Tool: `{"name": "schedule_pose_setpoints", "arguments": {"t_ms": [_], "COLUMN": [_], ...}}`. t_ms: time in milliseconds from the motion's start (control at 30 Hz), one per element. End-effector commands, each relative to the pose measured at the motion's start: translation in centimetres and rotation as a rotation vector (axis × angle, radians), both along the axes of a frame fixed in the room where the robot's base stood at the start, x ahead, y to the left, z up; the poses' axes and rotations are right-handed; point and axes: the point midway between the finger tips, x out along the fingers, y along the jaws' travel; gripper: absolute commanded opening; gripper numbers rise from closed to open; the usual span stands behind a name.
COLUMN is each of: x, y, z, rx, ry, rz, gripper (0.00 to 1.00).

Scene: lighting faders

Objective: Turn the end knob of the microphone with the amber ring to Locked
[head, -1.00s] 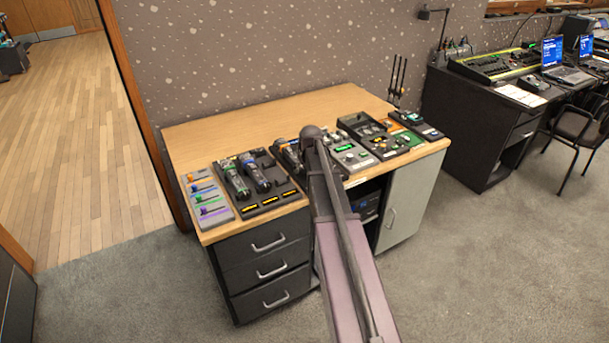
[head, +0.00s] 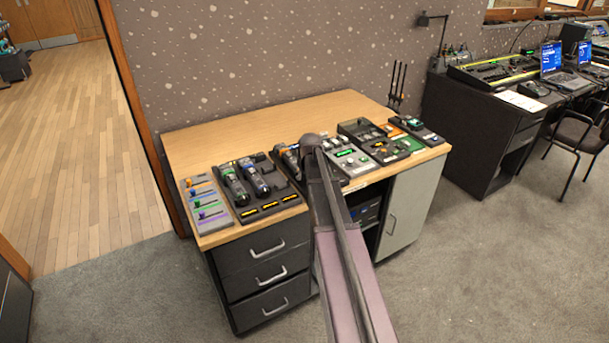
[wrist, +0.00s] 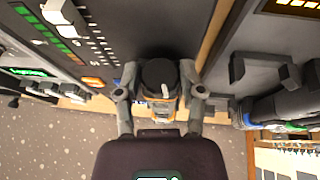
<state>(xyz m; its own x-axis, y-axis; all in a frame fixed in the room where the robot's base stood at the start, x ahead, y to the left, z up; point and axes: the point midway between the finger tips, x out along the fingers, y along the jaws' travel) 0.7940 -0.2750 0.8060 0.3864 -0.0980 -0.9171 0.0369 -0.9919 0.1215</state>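The microphone with the amber ring (head: 280,150) lies in the dark dock on the wooden desk, partly hidden behind my arm in the head view. In the wrist view its black round end knob (wrist: 158,76) with a white pointer mark sits between the two grey fingers of my gripper (wrist: 160,88). Amber shows around and below the knob. The fingers lie close on either side of the knob; whether they press on it I cannot tell. Lock markings are not readable.
Microphones with a green ring (head: 233,185) and a blue ring (head: 257,178) lie to the left. A fader panel (head: 206,204) is at the desk's left end. A grey console (head: 348,156) stands close on the right. The back of the desk (head: 245,125) is clear.

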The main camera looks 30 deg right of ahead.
Motion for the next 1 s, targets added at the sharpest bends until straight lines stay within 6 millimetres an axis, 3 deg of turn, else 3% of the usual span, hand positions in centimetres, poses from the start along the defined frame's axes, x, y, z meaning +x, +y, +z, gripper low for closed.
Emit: {"name": "schedule_pose_setpoints", "arguments": {"t_ms": [367, 1000], "x": [0.08, 0.06], "y": [-0.18, -0.36], "z": [-0.02, -0.10], "rx": [0.046, 0.395], "ry": [0.002, 0.015], "rz": [-0.001, 0.000], "gripper": [0.02, 0.02]}}
